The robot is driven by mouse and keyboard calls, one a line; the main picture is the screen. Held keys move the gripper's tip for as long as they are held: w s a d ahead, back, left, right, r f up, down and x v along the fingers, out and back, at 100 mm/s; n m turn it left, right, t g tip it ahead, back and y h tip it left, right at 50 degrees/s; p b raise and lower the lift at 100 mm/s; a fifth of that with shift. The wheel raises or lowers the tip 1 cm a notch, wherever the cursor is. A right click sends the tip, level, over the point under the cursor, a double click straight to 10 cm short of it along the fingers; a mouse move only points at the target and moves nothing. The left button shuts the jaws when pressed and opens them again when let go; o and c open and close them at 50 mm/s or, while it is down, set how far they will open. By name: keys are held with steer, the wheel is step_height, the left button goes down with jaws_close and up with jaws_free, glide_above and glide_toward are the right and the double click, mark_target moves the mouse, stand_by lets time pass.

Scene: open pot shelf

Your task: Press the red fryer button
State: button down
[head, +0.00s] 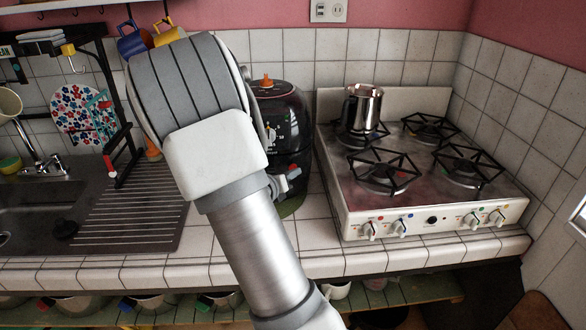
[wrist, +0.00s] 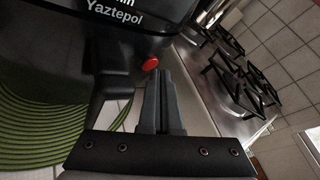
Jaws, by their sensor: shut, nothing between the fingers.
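The fryer (head: 293,112) is a black rounded appliance with an orange knob on its lid, standing on the counter behind my arm. In the wrist view its dark body (wrist: 60,45) with white lettering fills the upper left. The red button (wrist: 150,63) is a small round red piece at the fryer's lower right edge. My gripper (wrist: 157,76) is shut and empty, its fingertips just below and right of the button. I cannot tell whether they touch it. In the head view my arm hides most of the gripper and part of the fryer.
A green round mat (wrist: 45,132) lies under the fryer. Right of it stands a white stove (head: 350,217) with black burner grates and a metal pot (head: 362,110). A sink with a drainboard (head: 125,215) and a dish rack are on the left.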

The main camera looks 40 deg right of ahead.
steer(key=shift+w+d, duration=0.15)
steer(key=shift+w, duration=0.2)
stand_by(0.4)
steer(key=shift+s, duration=0.1)
steer(key=shift+s+a, duration=0.3)
steer(key=shift+s, duration=0.45)
steer(key=s, duration=0.1)
steer(key=s+a, duration=0.1)
steer(key=s, duration=0.1)
steer(key=s+a, duration=0.1)
steer(key=shift+s+b, duration=0.25)
steer(key=shift+b, duration=0.05)
stand_by(0.9)
